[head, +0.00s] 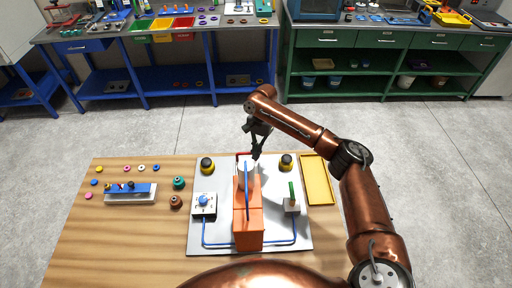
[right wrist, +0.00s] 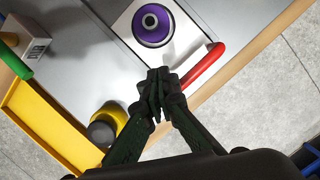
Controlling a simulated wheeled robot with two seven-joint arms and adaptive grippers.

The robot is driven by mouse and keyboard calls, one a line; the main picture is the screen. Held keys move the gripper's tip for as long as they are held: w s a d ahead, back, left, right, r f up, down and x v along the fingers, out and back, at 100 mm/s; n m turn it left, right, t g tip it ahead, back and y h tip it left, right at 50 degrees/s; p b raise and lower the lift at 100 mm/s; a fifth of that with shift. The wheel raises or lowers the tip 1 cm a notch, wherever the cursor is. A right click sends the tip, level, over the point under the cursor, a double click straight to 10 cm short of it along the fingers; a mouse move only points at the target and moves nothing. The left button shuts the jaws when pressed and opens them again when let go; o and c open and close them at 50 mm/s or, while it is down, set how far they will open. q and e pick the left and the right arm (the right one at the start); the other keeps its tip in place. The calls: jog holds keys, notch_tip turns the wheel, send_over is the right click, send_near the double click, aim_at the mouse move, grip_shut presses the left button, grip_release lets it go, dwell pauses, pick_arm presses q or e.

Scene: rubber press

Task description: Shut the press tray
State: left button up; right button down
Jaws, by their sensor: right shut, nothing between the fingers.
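The orange press (head: 248,225) stands on a grey base plate (head: 222,170) on the wooden table. Its white tray (head: 250,174) sticks out at the far end and has a red handle (head: 240,154). In the right wrist view the tray (right wrist: 178,53) bears a purple ring-shaped piece (right wrist: 152,25), and the red handle (right wrist: 205,64) runs along its edge. My right gripper (head: 256,157) is shut and empty, close to the handle in the head view. Its fingertips (right wrist: 159,78) show beside the handle with a gap in the picture; contact cannot be told. My left gripper is out of view.
Black-and-yellow knobs (head: 207,165) (head: 287,162) flank the tray. A blue-knobbed box (head: 204,204) stands left, a green-lever box (head: 292,205) right. A yellow bin (head: 320,180) lies right of the plate. A blue rack (head: 130,190) and loose rings are at the left.

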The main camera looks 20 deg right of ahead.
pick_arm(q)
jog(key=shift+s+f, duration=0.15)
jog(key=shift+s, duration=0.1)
pick_arm(e)
jog(key=shift+x, duration=2)
jog(key=shift+a, duration=0.1)
